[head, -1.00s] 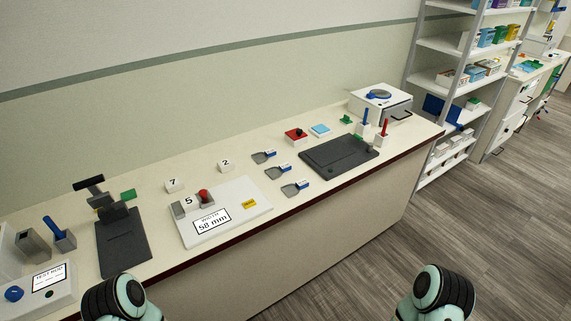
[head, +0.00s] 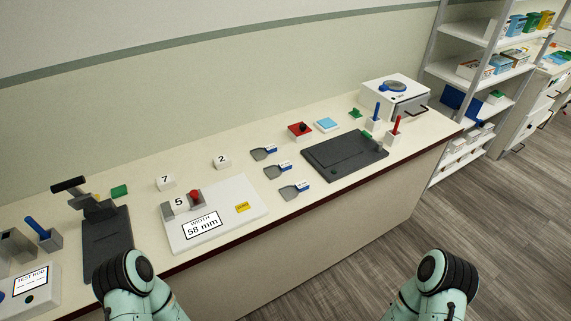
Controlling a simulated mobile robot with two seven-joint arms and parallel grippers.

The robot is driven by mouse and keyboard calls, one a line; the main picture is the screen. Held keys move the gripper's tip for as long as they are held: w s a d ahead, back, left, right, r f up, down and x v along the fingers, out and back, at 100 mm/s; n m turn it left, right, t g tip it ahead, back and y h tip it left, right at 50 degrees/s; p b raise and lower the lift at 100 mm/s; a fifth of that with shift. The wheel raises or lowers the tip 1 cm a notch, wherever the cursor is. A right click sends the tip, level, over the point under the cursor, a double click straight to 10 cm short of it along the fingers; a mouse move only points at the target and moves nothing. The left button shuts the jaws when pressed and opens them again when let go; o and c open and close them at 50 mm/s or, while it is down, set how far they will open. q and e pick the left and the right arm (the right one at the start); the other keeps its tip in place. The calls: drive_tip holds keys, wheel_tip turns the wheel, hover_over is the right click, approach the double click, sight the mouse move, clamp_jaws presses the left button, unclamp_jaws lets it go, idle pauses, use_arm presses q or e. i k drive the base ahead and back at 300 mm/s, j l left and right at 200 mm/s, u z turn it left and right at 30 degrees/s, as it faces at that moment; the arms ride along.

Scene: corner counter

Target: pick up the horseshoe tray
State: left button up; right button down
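I cannot make out for certain which thing is the horseshoe tray. A flat dark grey tray-like board (head: 326,157) with a small green mark lies on the right half of the counter. Three small grey scoop-like pieces with blue-and-white labels lie in a slanted row left of it: the back one (head: 260,154), the middle one (head: 273,172) and the front one (head: 289,193). All rest on the counter, untouched. Only rounded links of my two arms show at the bottom edge; both grippers are out of view.
A white panel (head: 236,218) reading "WIDTH 58 mm" lies mid-counter, with number blocks beside it. A dark lever press (head: 105,240) stands at left. A white box machine (head: 392,92) and cups with red and blue sticks stand at right. A shelf rack (head: 468,70) stands beyond the counter.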

sight(290, 192)
drive_tip(key=i+j, duration=0.3)
drive_tip(key=l+u, duration=0.15)
drive_tip(key=u, duration=0.3)
drive_tip(key=i+l+u, duration=0.1)
drive_tip(key=u, duration=0.35)
drive_tip(key=l+u, duration=0.2)
drive_tip(key=u, duration=0.25)
drive_tip(key=k+l+u, duration=0.2)
drive_tip(key=l, duration=0.15)
drive_tip(key=l+u, duration=0.25)
drive_tip(key=k+l+u, duration=0.2)
drive_tip(key=l, duration=0.15)
